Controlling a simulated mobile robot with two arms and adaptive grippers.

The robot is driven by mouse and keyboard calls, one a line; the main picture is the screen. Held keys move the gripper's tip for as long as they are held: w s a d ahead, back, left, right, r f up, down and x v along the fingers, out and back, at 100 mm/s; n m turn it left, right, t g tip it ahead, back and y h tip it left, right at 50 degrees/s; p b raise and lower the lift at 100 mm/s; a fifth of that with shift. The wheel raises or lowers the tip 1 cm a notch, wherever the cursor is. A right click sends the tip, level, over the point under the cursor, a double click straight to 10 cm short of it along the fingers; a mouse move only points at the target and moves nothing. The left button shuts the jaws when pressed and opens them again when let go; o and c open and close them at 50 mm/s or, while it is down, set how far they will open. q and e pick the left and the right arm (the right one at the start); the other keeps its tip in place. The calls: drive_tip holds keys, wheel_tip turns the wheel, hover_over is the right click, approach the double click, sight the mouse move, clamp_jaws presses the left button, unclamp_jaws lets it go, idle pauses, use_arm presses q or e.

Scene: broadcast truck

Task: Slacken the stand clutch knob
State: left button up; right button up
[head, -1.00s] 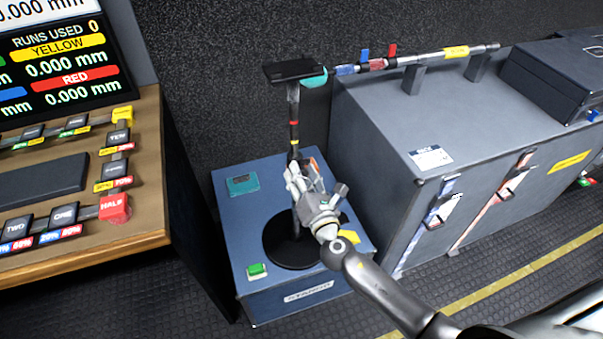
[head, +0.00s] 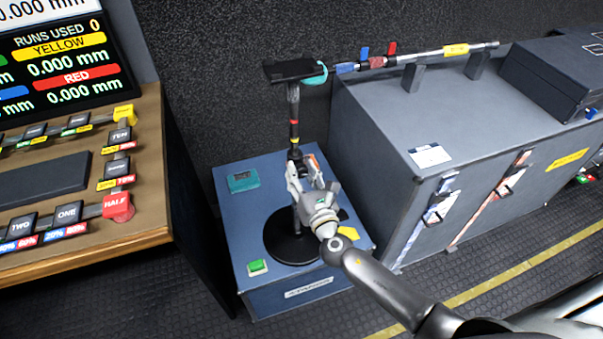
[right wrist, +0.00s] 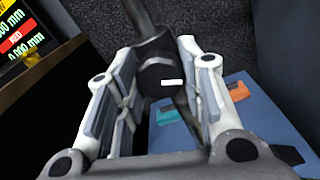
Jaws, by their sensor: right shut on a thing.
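The stand (head: 293,105) is a dark upright post with red and yellow bands, a round black base (head: 279,240) and a flat black top plate (head: 292,70). The clutch knob (right wrist: 158,80) shows in the right wrist view as a dark round knob with a white mark on its face, on the post. My right gripper (head: 303,170) is shut on the knob, one finger on each side; the fingers also show in the right wrist view (right wrist: 157,62). The gripper hides the knob in the head view. My left gripper is not in view.
The stand rises from a blue box (head: 230,215) with a green button (head: 258,267) and a teal device (head: 243,180). A grey cabinet (head: 375,130) is close on the right. A wooden console (head: 150,200) is on the left.

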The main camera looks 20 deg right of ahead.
drive_tip(key=o, duration=1)
drive_tip(key=shift+o, duration=0.2)
drive_tip(key=s, duration=1.2)
drive_tip(key=shift+d, duration=0.2)
